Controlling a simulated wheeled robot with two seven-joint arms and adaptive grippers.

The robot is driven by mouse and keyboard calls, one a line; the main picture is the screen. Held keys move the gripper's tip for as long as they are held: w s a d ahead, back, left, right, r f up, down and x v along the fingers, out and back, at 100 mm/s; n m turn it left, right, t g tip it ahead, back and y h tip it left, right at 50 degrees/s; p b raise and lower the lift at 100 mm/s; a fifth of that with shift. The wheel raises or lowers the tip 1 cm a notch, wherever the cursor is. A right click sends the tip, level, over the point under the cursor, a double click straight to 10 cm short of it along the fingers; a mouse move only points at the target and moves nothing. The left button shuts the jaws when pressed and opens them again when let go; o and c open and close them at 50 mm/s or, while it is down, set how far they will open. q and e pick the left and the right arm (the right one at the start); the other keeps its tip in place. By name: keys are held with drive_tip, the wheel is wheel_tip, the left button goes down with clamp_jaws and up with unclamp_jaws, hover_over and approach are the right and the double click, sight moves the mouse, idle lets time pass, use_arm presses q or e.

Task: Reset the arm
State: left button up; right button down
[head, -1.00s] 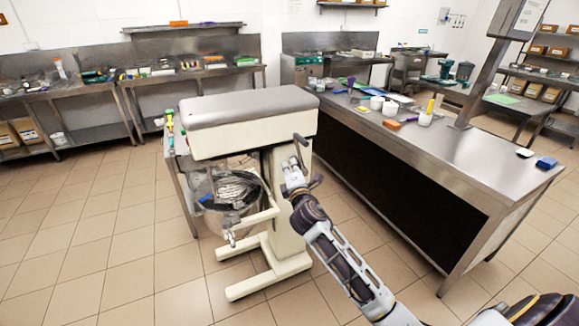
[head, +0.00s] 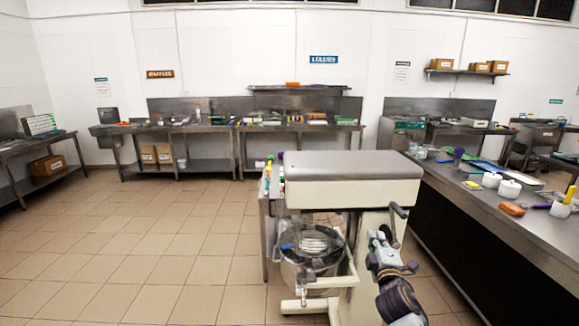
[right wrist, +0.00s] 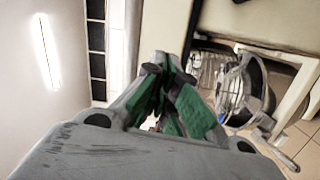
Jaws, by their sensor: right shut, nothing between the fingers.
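My right arm (head: 400,300) comes up from the lower right in the head view. Its gripper (head: 378,240) is shut and empty, in front of the column of a large cream mixer (head: 350,195) with a grey top. In the right wrist view the gripper's green-padded fingers (right wrist: 168,92) are together, with the mixer's cream body and wire guard (right wrist: 232,90) beyond them to the right. I cannot tell whether the gripper touches the mixer. My left gripper is not in view.
A steel counter (head: 455,195) with tubs, an orange block (head: 511,209) and utensils stands close on the right. The mixer's bowl (head: 310,275) and crank handle (head: 399,211) are near the arm. Open tiled floor (head: 140,250) lies to the left. Steel benches line the back wall.

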wheel_tip(320, 180, down, 25)
drive_tip(key=w+d+m+g+y, duration=0.1)
drive_tip(key=d+m+g, duration=0.1)
drive_tip(key=m+g, duration=0.3)
drive_tip(key=s+d+f+m+g, duration=0.1)
drive_tip(key=s+f+m+g, duration=0.15)
drive_tip(key=s+f, duration=0.65)
drive_tip(key=s+d+f+m+g, duration=0.1)
drive_tip(key=s+d+f+m, duration=0.15)
drive_tip(key=f, duration=1.25)
drive_tip(key=s+a+f+m+g, duration=0.1)
drive_tip(key=s+f+g, duration=0.2)
drive_tip(key=s+f, duration=0.75)
drive_tip(key=s+f+m+g, duration=0.1)
drive_tip(key=s+f+g, duration=0.1)
drive_tip(key=s+f, duration=0.85)
drive_tip(key=s+a+f+g, duration=0.2)
drive_tip(key=s, duration=1.3)
drive_tip(key=s+a+f+g+y, duration=0.1)
drive_tip(key=s+a+f+g, duration=0.1)
drive_tip(key=s, duration=1.3)
drive_tip(key=shift+a+f+m, duration=0.3)
drive_tip(key=shift+a+f, duration=0.05)
drive_tip(key=shift+a, duration=0.3)
